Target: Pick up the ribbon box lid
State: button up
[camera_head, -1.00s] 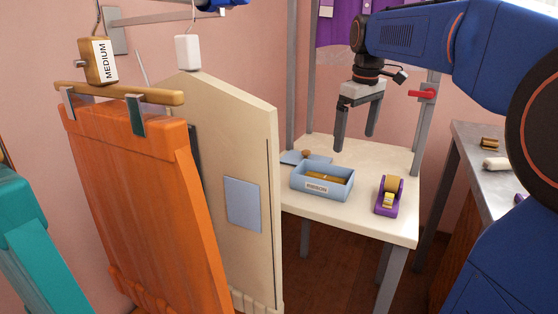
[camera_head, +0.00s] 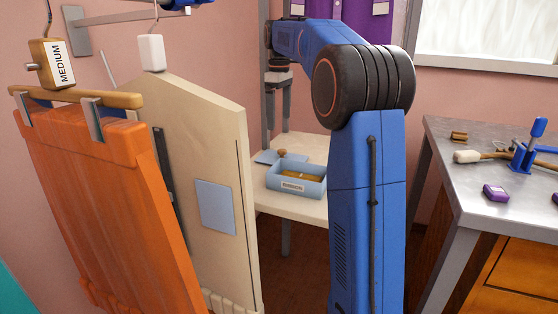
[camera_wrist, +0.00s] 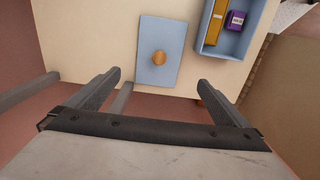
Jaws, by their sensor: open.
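The ribbon box lid is a flat light-blue panel with a round wooden knob. It lies on the cream table at the back, left of the box, in the head view (camera_head: 268,157). In the wrist view the lid (camera_wrist: 157,70) lies beyond and between my finger tips. The blue ribbon box (camera_head: 297,184), labelled RIBBON, stands open beside it, and also shows in the wrist view (camera_wrist: 251,20). My gripper (camera_head: 276,112) is open and empty, above the lid's area and apart from it; in the wrist view its fingers (camera_wrist: 159,82) are spread wide. My arm hides the table's right part.
The cream table (camera_head: 306,207) stands against a grey post (camera_head: 265,60). A grey-topped workbench (camera_head: 470,210) with tools stands at the right.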

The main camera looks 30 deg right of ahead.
aim_at(282, 150)
notch_tip(282, 150, down, 8)
jog(key=shift+d+f, duration=0.1)
jog(key=shift+f, duration=0.15)
jog(key=shift+s+d+f, duration=0.15)
jog(key=shift+f, duration=1.2)
jog(key=shift+s+d+f, duration=0.15)
jog(key=shift+f, duration=1.2)
jog(key=c, duration=0.8)
